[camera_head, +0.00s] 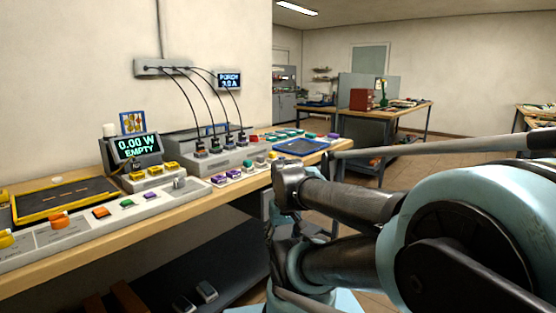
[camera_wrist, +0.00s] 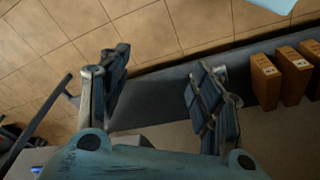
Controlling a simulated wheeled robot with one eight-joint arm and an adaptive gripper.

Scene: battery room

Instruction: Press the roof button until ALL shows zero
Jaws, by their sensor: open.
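A long control panel (camera_head: 85,235) on the bench at the left carries an orange knob (camera_head: 57,220), an orange button (camera_head: 101,212), a green button (camera_head: 127,203) and a purple button (camera_head: 150,195). Their labels are too small to read, so I cannot tell which is the roof button. One display (camera_head: 136,147) reads "0.00 W EMPTY". A small wall display (camera_head: 229,80) seems to read "PORCH 3.0 A". I see no display reading ALL. My gripper (camera_wrist: 160,80) is open and empty in the wrist view, away from the panel buttons, over the floor and a dark shelf.
A grey box (camera_head: 230,153) with black cables stands behind coloured plugs (camera_head: 230,174). A blue tray (camera_head: 300,147) lies at the bench's far end. Orange-brown boxes (camera_wrist: 280,77) stand to the gripper's right. My arm fills the right foreground. Another table (camera_head: 408,108) stands behind.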

